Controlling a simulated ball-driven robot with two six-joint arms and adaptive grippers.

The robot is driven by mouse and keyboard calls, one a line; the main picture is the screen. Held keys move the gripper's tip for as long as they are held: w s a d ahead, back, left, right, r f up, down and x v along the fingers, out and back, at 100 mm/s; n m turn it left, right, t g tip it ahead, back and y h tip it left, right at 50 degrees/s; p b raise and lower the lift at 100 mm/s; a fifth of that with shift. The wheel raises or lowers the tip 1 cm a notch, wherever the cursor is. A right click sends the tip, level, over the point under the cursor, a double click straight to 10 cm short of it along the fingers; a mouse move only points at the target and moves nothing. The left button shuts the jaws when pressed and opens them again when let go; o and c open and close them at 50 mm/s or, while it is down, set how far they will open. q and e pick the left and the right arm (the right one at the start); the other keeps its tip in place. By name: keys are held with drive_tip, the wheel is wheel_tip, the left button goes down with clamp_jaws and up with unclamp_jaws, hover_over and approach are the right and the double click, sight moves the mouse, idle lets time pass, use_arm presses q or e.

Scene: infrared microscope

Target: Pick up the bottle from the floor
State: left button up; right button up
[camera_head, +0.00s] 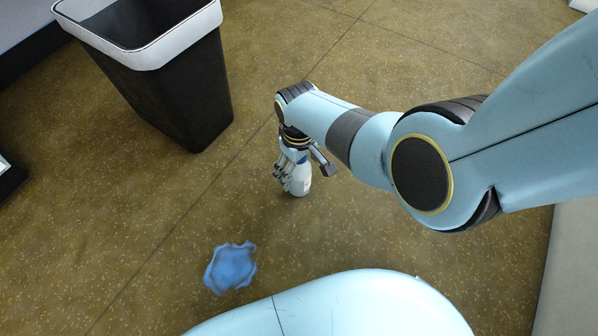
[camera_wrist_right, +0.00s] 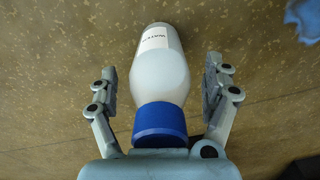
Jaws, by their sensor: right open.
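The bottle (camera_head: 300,184) is white with a blue cap and stands on the brown speckled floor, partly hidden by my right gripper in the head view. In the right wrist view the bottle (camera_wrist_right: 160,72) shows its label and its blue cap (camera_wrist_right: 159,122) close to the palm. My right gripper (camera_head: 298,172) reaches down over the bottle. In the right wrist view its fingers (camera_wrist_right: 163,75) are open on both sides of the bottle, with gaps between them and it. My left gripper is not in view.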

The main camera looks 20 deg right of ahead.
drive_tip(key=c, duration=1.4)
drive_tip(key=shift+c, duration=0.4)
drive_tip(key=shift+r, duration=0.15)
